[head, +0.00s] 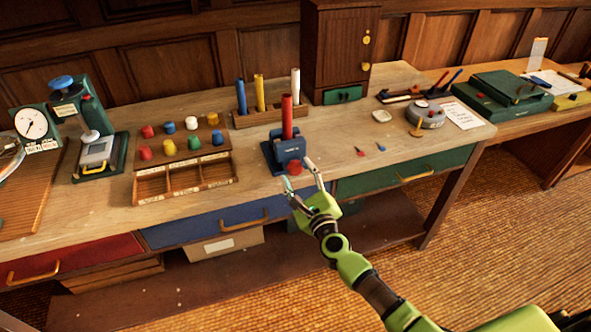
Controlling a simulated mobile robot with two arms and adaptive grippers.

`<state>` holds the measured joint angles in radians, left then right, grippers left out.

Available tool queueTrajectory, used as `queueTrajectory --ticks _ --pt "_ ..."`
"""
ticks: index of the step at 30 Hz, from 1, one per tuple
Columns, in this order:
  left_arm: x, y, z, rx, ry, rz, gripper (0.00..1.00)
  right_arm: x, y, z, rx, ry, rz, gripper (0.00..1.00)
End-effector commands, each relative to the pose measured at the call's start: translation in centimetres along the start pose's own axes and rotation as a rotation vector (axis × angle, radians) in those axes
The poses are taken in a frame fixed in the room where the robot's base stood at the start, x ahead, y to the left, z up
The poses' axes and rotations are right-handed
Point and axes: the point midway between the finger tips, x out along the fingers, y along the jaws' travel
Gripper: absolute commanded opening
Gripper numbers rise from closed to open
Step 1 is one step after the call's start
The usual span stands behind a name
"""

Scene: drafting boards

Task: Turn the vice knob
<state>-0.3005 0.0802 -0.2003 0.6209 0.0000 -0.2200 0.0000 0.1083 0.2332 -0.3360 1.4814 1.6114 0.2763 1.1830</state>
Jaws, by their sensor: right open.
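A small blue vice (276,157) stands near the front edge of the wooden workbench, with a red rod (287,115) standing upright in it. The vice's red knob (295,168) faces the front of the bench. My right gripper (299,173) reaches in from the lower right, its two fingers spread open by the knob. I cannot tell whether a finger touches the knob. My left gripper is out of view.
A wooden tray (180,190) with compartments and several coloured pegs lies left of the vice. A rack with blue, yellow and white rods (262,93) stands behind. A round grey device (425,115) is at right. The bench top between is mostly clear.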

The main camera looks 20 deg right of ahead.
Motion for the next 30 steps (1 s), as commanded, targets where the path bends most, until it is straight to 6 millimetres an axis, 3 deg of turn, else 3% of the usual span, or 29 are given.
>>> queueTrajectory --ticks 6,16,17,21,30 --pt "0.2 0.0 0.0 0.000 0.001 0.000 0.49 2.0 0.0 -0.1 0.000 0.000 0.000 0.49" --pt "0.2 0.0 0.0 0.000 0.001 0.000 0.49 2.3 0.0 0.0 0.000 0.000 0.000 0.49" --pt "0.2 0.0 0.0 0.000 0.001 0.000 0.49 2.3 0.0 0.0 0.000 0.000 0.000 0.46" --pt "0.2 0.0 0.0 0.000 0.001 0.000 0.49 2.3 0.0 0.0 0.000 0.000 0.000 0.10" --pt "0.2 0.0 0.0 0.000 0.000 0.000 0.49 2.2 0.0 0.0 -0.015 0.001 0.000 0.10"
